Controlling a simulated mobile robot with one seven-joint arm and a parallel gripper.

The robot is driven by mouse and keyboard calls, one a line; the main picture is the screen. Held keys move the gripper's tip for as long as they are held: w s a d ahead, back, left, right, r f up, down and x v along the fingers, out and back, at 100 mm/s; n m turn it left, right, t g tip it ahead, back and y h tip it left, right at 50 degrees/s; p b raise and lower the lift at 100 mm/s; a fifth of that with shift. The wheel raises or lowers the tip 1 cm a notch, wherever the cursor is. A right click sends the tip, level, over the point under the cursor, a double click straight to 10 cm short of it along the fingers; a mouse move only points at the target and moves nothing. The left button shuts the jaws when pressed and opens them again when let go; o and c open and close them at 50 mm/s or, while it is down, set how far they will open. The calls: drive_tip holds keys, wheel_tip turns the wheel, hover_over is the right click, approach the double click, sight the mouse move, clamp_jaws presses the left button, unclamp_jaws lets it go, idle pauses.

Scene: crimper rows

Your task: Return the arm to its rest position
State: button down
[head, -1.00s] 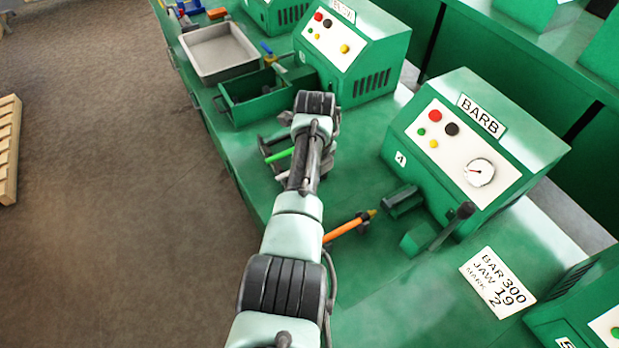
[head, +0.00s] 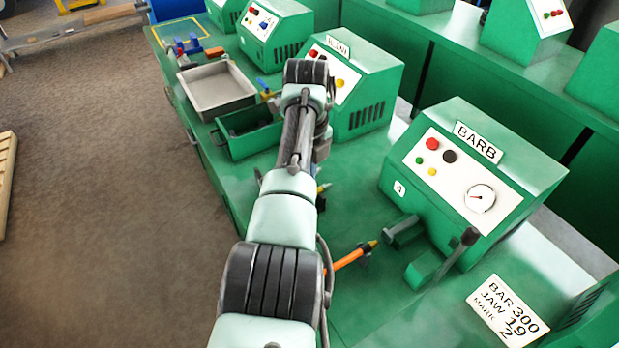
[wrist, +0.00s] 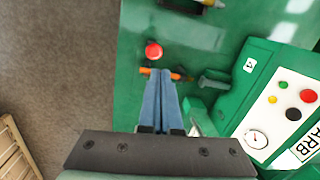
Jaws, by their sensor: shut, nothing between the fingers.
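My gripper (wrist: 160,75) shows in the wrist view with its two long blue-grey fingers together and nothing between them. It points over the green bench top (wrist: 145,110), apart from any held object. In the head view my arm reaches away over the bench, and the gripper's fingers are hidden behind its links. An orange rod (head: 348,260) lies on the bench in front of the BARB machine (head: 480,185). In the wrist view the orange rod (wrist: 181,76) is partly covered by the fingertips, and a red round thing (wrist: 154,52) is just beyond them.
A grey tray (head: 190,100) and an open green bin (head: 235,150) stand farther along the bench. A label card (head: 507,311) lies at right. Bare floor is at left, with a wooden pallet (head: 5,180).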

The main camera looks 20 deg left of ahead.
drive_tip(key=shift+s, duration=0.15)
drive_tip(key=w+d+r+n+t+y, duration=0.1)
drive_tip(key=w+d+r+n+t, duration=0.3)
drive_tip(key=r, duration=0.3)
drive_tip(key=w+d+r+n+t, duration=0.2)
drive_tip(key=w+r+n+t, duration=0.15)
drive_tip(key=w+r, duration=0.25)
drive_tip(key=s+d+r+n+t, duration=0.1)
drive_tip(key=d+r+n+t, duration=0.15)
drive_tip(key=r, duration=0.45)
drive_tip(key=d+r+n+t, duration=0.2)
drive_tip(key=d+r+t, duration=0.15)
drive_tip(key=r, duration=0.35)
drive_tip(key=s+d+r+n+t, duration=0.4)
drive_tip(key=s+r+n+t, duration=0.25)
drive_tip(key=s+r, duration=0.55)
drive_tip(key=s+d+r+n+t+h, duration=0.1)
drive_tip(key=s+r+n+t, duration=0.4)
drive_tip(key=s+r, duration=0.7)
drive_tip(key=s+d+t, duration=0.1)
drive_tip(key=s, duration=0.3)
drive_tip(key=shift+r+b, duration=0.3)
drive_tip(key=shift+r, duration=0.05)
